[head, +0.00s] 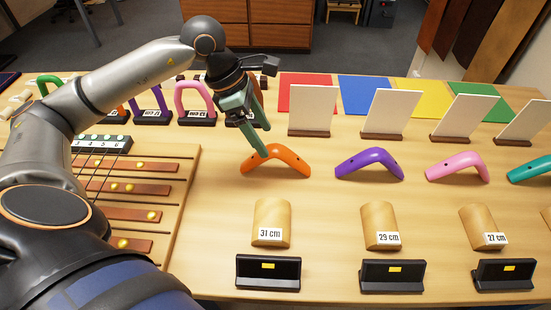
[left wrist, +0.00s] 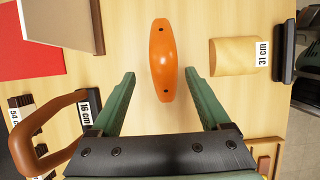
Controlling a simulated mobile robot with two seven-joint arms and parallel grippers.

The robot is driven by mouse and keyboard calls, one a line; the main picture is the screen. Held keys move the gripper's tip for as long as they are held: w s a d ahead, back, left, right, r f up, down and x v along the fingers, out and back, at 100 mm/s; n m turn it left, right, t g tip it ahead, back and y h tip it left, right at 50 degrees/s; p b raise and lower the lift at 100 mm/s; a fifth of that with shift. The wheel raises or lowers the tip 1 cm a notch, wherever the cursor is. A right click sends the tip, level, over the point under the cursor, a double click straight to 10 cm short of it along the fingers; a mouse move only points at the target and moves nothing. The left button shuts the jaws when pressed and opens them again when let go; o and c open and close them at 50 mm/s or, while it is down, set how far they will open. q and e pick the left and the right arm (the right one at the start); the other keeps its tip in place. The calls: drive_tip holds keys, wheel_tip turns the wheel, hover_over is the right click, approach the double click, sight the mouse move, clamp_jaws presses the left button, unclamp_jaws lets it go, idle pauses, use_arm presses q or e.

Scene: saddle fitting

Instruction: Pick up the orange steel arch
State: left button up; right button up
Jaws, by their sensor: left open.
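The orange arch (head: 284,156) lies on the wooden table (head: 333,205), behind the block labelled 31 cm. Whether a finger touches the arch cannot be told. My right gripper is not in view.
A purple arch (head: 370,163) and a pink arch (head: 458,166) lie to the right. The 31 cm block (head: 271,222) is in front. A white panel (head: 313,108) stands behind the orange arch. A board with rails (head: 131,212) is on the left.

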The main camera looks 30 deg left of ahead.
sight(275, 151)
use_arm(q)
drive_tip(key=x, duration=0.3)
drive_tip(key=d+x, duration=0.1)
drive_tip(key=x, duration=0.1)
drive_tip(key=shift+d+f+p, duration=0.1)
drive_tip(key=shift+f+p, duration=0.1)
drive_tip(key=shift+p, duration=0.15)
clamp_jaws()
idle(0.3)
